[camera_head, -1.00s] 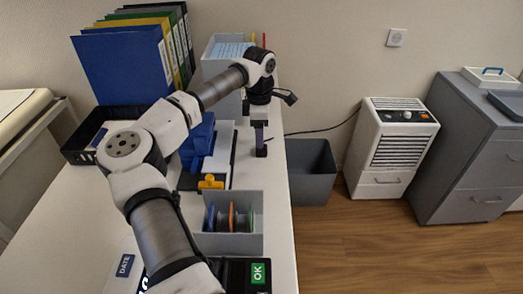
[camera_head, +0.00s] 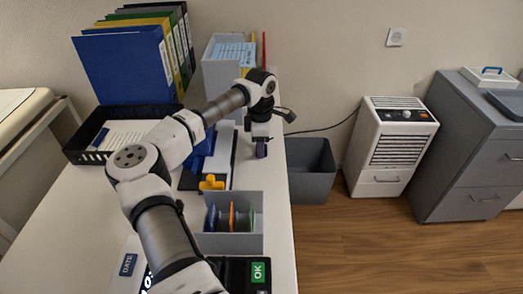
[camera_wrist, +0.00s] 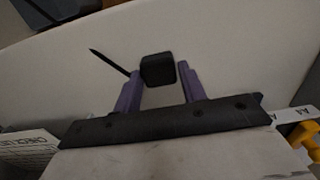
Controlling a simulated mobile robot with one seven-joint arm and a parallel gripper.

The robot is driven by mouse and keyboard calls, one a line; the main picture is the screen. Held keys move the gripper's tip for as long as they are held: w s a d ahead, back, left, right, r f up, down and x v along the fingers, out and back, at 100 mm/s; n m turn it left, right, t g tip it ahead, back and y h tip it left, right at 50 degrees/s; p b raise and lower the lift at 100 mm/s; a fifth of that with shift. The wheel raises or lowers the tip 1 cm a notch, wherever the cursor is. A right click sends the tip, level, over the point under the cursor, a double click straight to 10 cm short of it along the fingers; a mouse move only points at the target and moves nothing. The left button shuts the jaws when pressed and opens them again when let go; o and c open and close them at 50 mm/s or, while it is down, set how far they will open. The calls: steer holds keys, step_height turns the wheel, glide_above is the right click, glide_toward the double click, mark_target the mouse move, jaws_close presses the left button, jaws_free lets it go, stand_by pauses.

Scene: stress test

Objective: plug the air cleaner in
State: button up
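The white air cleaner (camera_head: 392,150) stands on the floor against the wall, with a dark cord (camera_head: 325,129) running from it to the desk edge. A wall socket (camera_head: 396,37) is above it on the wall. In the wrist view the black plug (camera_wrist: 158,69) is on the white desk top, its cord leading off to the upper left. My gripper (camera_wrist: 158,72) has purple fingers, open on either side of the plug, with gaps visible. In the head view my gripper (camera_head: 262,148) points down at the desk's right edge and largely hides the plug.
A grey waste bin (camera_head: 312,178) stands beside the desk. A grey cabinet (camera_head: 460,155) stands right of the air cleaner.

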steer(key=c, duration=0.5)
step_height(320, 180, up, 20)
steer(key=shift+r+b, duration=0.1)
steer(key=shift+b, duration=0.7)
steer(key=shift+d, duration=0.1)
